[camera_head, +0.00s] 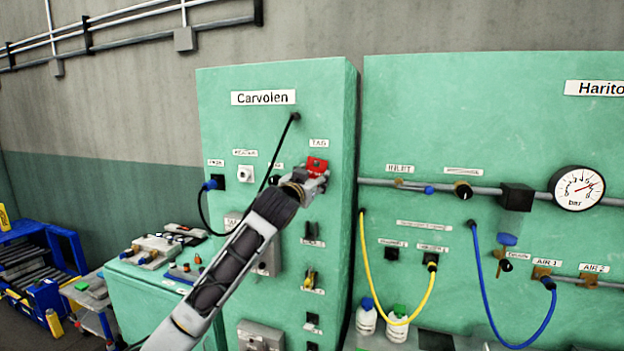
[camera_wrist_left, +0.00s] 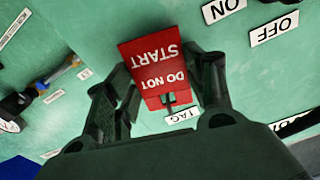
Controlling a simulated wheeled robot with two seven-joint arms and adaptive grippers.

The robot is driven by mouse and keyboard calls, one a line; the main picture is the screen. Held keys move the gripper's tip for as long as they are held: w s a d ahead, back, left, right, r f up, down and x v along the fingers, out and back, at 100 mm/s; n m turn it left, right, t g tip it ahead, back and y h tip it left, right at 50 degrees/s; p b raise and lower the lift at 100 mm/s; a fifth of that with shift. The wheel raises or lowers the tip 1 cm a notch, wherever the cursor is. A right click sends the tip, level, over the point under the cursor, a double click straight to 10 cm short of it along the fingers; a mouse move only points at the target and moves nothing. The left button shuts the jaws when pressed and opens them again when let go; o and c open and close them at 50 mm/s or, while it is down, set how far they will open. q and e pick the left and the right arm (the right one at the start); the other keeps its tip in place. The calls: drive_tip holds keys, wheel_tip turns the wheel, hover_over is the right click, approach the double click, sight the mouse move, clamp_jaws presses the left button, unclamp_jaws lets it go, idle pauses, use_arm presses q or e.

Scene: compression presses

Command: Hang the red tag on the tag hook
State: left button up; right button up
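The red tag (camera_wrist_left: 155,65), lettered DO NOT START, shows in the left wrist view with its lettering upside down. In the head view it is a small red patch (camera_head: 317,165) below the TAG label (camera_head: 319,143) on the Carvolen cabinet. My left gripper (camera_wrist_left: 160,62) has its fingers apart, one along each side of the tag, and looks open. A small dark piece, likely the tag hook (camera_wrist_left: 168,98), shows at the tag edge near the TAG label in the wrist view. Whether the tag bears on it is unclear. My right gripper is out of view.
A black cable (camera_head: 277,148) hangs across the cabinet face beside my left arm. Switches and labels (camera_head: 311,278) lie below the gripper. A second cabinet (camera_head: 450,110) with a pipe, gauge (camera_head: 577,188) and hoses stands to the right. A low green bench (camera_head: 150,290) is at left.

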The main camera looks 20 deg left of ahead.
use_arm(q)
drive_tip(key=o, duration=0.4)
drive_tip(key=shift+s, duration=0.15)
drive_tip(key=shift+s+a+f, duration=0.15)
drive_tip(key=shift+s, duration=2.8)
drive_tip(key=shift+s+a+f, duration=0.1)
drive_tip(key=shift+s+f, duration=0.05)
drive_tip(key=shift+s, duration=2.75)
